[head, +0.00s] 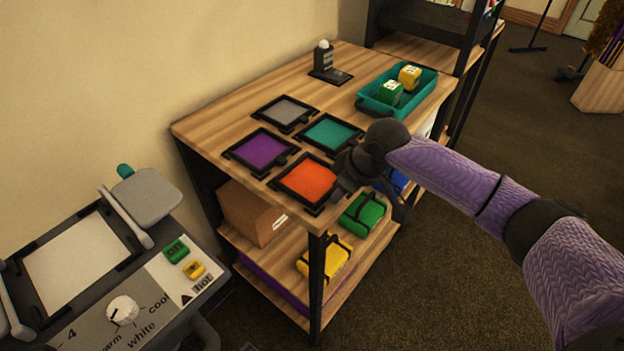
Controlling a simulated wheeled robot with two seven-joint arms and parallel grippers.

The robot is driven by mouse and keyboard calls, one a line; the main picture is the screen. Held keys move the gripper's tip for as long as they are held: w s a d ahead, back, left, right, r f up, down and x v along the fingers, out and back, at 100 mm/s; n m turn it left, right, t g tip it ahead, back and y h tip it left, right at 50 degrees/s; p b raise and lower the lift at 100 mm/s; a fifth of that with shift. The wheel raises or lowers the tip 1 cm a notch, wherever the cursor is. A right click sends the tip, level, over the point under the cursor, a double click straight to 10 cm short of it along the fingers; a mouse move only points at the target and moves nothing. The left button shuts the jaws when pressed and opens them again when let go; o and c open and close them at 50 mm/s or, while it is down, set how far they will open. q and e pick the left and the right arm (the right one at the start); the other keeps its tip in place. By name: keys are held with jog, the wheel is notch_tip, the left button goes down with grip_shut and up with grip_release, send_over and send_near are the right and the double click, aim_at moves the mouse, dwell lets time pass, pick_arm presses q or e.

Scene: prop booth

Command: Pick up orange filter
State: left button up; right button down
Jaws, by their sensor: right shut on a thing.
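The orange filter (303,181) is a square orange pane in a black frame. It is near the front edge of the wooden table, flat or nearly so; I cannot tell whether it touches the top. My right gripper (343,187) is at its right side, shut on the frame's edge. The gripper and wrist hide part of that edge. My left gripper is not in view.
Purple (262,150), teal (328,133) and grey (286,111) filters lie close by on the wooden table (225,116). A teal tray (424,95) with green and yellow blocks stands to the right. A grey light panel (70,262) is at left.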

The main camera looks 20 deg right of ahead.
notch_tip(320, 180, up, 9)
jog(key=p, duration=0.4)
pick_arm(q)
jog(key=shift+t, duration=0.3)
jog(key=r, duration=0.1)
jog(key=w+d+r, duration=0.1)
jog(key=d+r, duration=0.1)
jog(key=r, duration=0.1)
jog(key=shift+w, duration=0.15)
pick_arm(e)
jog(key=s+a+r+m+h, duration=0.1)
jog(key=s+a+r+m, duration=0.1)
jog(key=s, duration=0.3)
jog(key=s+a+r+m+h, duration=0.1)
jog(key=s+a+r+m, duration=0.1)
jog(key=s+a+m, duration=0.2)
jog(key=shift+s+a+r+t, duration=0.3)
jog(key=shift+s+a, duration=0.2)
jog(key=shift+s, duration=0.75)
